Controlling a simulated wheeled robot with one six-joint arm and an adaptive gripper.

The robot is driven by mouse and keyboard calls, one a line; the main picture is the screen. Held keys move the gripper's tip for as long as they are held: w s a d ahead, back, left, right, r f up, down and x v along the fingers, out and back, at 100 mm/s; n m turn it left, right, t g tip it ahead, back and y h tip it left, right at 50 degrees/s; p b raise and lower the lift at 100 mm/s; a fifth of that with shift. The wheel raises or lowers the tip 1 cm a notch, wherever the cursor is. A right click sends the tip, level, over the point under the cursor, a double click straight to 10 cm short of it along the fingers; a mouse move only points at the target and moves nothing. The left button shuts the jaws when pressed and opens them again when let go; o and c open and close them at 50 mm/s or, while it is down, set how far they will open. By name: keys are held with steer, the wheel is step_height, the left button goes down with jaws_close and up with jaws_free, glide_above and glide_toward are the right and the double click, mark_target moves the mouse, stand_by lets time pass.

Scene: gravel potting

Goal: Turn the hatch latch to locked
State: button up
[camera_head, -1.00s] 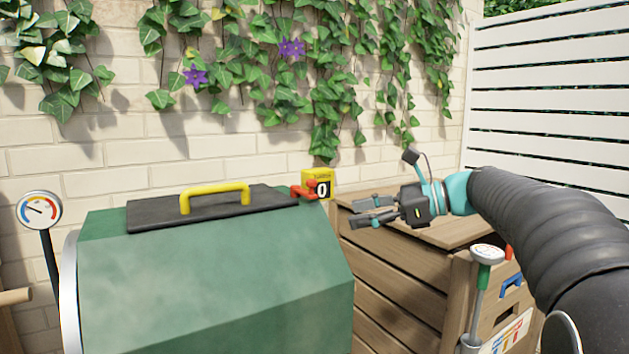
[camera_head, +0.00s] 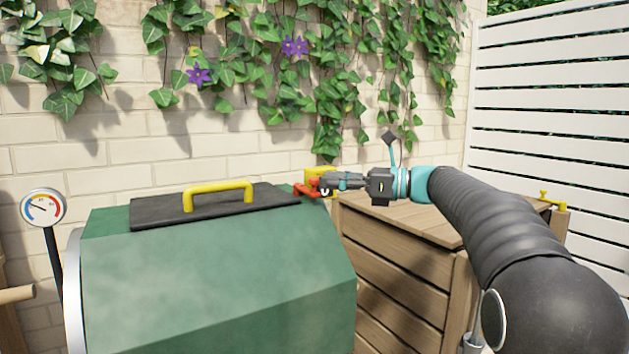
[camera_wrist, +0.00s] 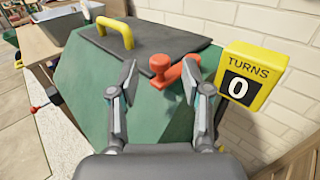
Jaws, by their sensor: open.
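The red hatch latch (camera_head: 307,189) sits at the right end of the black hatch (camera_head: 215,207) on the green drum (camera_head: 215,275). In the wrist view the latch (camera_wrist: 160,66) has a knob at its left end and an arm reaching right. The hatch (camera_wrist: 150,48) lies flat and closed, with a yellow handle (camera_wrist: 116,31). My gripper (camera_head: 322,182) is at the latch in the head view. In the wrist view my gripper (camera_wrist: 160,80) is open, its fingers on either side of the latch; contact cannot be told.
A yellow counter box reading "TURNS 0" (camera_wrist: 250,78) stands just right of the latch and my right finger. A wooden box (camera_head: 395,270) is under my arm. A dial gauge (camera_head: 43,207) stands at left, and a brick wall (camera_head: 120,155) is behind.

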mark_target(314, 178)
steer(key=shift+w+a, duration=0.25)
steer(key=shift+a, duration=0.8)
steer(key=shift+w+a, duration=0.2)
steer(key=shift+a, duration=0.85)
jaws_close()
